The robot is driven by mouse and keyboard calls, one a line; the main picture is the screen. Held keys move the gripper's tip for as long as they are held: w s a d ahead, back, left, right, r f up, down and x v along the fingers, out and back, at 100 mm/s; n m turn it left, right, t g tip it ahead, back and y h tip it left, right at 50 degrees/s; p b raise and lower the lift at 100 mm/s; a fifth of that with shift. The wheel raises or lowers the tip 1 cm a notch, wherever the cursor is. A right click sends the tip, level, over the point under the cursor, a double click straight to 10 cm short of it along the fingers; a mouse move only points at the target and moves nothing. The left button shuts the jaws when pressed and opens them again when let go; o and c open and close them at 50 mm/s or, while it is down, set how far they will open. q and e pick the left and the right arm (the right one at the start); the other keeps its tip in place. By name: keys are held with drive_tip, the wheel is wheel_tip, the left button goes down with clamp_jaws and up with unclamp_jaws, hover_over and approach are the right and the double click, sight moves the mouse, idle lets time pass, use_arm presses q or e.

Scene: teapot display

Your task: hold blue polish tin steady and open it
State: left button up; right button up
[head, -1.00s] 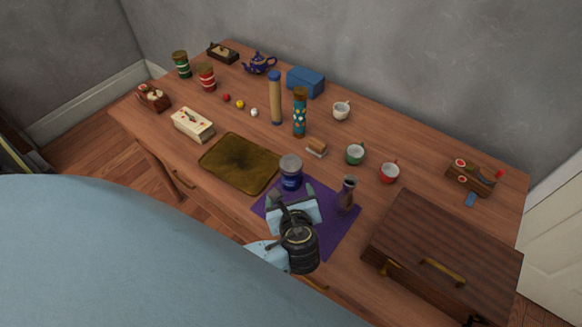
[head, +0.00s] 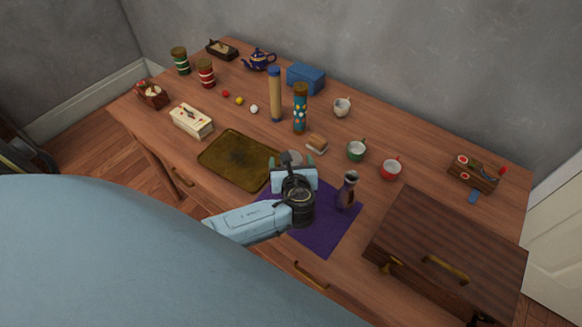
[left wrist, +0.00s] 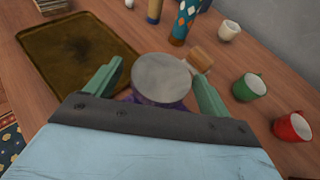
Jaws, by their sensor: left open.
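The blue polish tin (head: 293,156) stands at the back of the purple cloth (head: 334,230). In the head view my left gripper hides nearly all of it, and only part of its grey lid shows. In the left wrist view the tin's round grey lid (left wrist: 162,78) lies between the two green fingers, with gaps beside it. My left gripper (head: 291,163) is open around the tin; its fingers also show in the left wrist view (left wrist: 156,86). I cannot tell whether either finger touches the tin. My right gripper is not in view.
A dark purple vase (head: 347,192) stands on the cloth, right of my gripper. A brown tray (head: 236,160) lies to the left. A sponge-like block (head: 317,144), a green cup (head: 356,151) and a red cup (head: 391,169) stand behind. A wooden case (head: 445,245) fills the right front.

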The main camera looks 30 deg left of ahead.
use_arm(q)
drive_tip(key=shift+x, duration=1.1)
drive_tip(key=c, duration=1.3)
drive_tip(key=shift+o, duration=0.2)
wheel_tip(320, 180, up, 10)
drive_tip(key=p, duration=0.2)
drive_tip(key=shift+p, duration=0.4)
drive_tip(key=o, duration=0.6)
drive_tip(key=c, duration=0.8)
